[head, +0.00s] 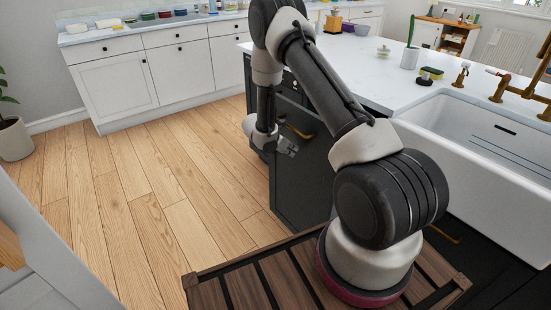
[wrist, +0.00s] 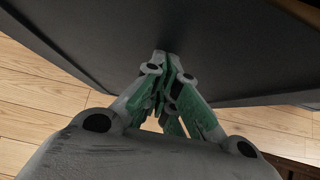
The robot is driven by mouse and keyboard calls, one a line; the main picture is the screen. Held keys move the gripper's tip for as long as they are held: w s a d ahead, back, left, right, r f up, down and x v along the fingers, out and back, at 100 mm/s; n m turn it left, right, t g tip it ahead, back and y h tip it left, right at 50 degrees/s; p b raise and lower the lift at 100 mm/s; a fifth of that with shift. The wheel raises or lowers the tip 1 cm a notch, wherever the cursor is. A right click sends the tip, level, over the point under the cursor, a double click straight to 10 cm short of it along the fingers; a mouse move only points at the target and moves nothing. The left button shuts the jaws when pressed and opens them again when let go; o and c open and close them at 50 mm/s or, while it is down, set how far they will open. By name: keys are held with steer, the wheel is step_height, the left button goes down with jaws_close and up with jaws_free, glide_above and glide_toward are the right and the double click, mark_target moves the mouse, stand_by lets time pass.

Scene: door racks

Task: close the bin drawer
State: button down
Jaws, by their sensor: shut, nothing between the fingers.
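The bin drawer appears to be the dark front panel (head: 300,180) on the kitchen island, with a brass handle (head: 297,130) near its top. How far it stands out is hard to tell, because my arm covers part of it. My gripper (head: 290,147) is at this panel, just below the handle. In the wrist view the dark panel (wrist: 235,50) fills the upper part, and my gripper's fingers (wrist: 166,62) are together, pointing at it with nothing between them. Whether the fingertips touch the panel cannot be told.
The island's white countertop (head: 345,52) and white sink (head: 480,140) lie to the right, with another brass handle (head: 445,235) below. White cabinets (head: 115,85) line the far wall. The wooden floor (head: 150,200) to the left is clear. A potted plant (head: 14,138) stands at the left edge.

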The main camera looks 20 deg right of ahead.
steer(key=w+d, duration=0.2)
steer(key=d, duration=1)
steer(key=w+d, duration=0.3)
steer(key=d, duration=0.9)
steer(key=shift+d, duration=0.15)
steer(key=shift+w+r, duration=0.1)
steer(key=shift+r, duration=0.05)
